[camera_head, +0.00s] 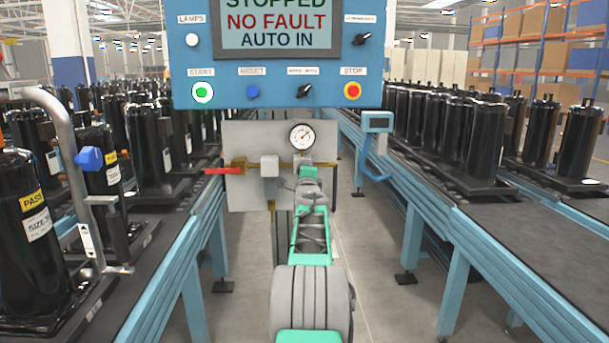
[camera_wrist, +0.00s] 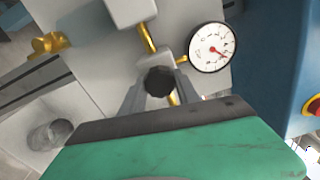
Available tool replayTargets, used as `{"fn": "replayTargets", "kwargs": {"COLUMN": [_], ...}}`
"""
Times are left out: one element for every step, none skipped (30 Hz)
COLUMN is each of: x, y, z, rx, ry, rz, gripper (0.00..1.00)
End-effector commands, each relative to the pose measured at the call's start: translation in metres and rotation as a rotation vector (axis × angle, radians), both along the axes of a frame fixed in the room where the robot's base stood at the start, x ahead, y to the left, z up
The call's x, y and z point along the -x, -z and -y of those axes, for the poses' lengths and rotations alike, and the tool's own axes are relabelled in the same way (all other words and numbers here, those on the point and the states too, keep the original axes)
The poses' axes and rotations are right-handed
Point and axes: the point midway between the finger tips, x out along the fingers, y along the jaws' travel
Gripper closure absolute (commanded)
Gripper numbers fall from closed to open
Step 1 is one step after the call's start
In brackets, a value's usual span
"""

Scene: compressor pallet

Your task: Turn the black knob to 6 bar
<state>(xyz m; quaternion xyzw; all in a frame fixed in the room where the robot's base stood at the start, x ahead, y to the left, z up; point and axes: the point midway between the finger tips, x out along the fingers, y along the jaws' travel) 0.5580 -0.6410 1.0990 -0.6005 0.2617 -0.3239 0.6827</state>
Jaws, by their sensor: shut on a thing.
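The black knob (camera_wrist: 159,81) shows in the wrist view, between the two grey fingers of my gripper (camera_wrist: 160,88). The fingers are shut on its sides. In the head view my gripper (camera_head: 308,172) reaches the grey panel just below the gauge, and my own arm hides the knob there. The round white pressure gauge (camera_head: 302,136) has a red needle; it also shows in the wrist view (camera_wrist: 213,47), with the needle pointing to the lower right. The scale figures are too small to read. Brass pipework (camera_head: 240,164) runs across the panel.
The grey panel (camera_head: 240,200) carries a red lever handle (camera_head: 222,171) at left. A blue control box (camera_head: 275,85) hangs above, its screen reading STOPPED, NO FAULT, AUTO IN. Conveyors with black compressors (camera_head: 580,145) flank both sides.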

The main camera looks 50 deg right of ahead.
Motion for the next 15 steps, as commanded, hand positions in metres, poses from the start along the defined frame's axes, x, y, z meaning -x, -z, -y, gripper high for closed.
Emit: {"fn": "replayTargets", "kwargs": {"x": [-0.0003,-0.0003,-0.0004,-0.0003,-0.0003,-0.0003,-0.0004,-0.0004,-0.0003,-0.0003,-0.0003,-0.0003,-0.0003,-0.0003,-0.0003], "y": [-0.0005,-0.0005,-0.0006,-0.0006,-0.0007,-0.0007,-0.0007,-0.0007,-0.0007,-0.0008,-0.0008,-0.0007,-0.0007,-0.0007,-0.0007], "z": [-0.0003,-0.0003,-0.0004,-0.0003,-0.0003,-0.0003,-0.0003,-0.0003,-0.0003,-0.0003,-0.0003,-0.0003,-0.0003,-0.0003,-0.0003], "rx": [-0.004,-0.006,-0.008,-0.009,-0.01,-0.01,-0.011,-0.011,-0.011,-0.01,-0.01,-0.01,-0.01,-0.01,-0.01], "ry": [-0.001,0.0,0.0,0.0,0.0,0.0,0.0,0.0,0.0,0.0,0.0,0.0,0.0,0.0,0.0], "rz": [0.006,0.009,0.011,0.012,0.013,0.014,0.014,0.014,0.014,0.014,0.014,0.014,0.014,0.014,0.014], "gripper": [1.0,1.0,1.0,1.0,1.0,1.0,1.0,1.0,1.0,1.0,1.0,1.0,1.0,1.0,0.61]}}
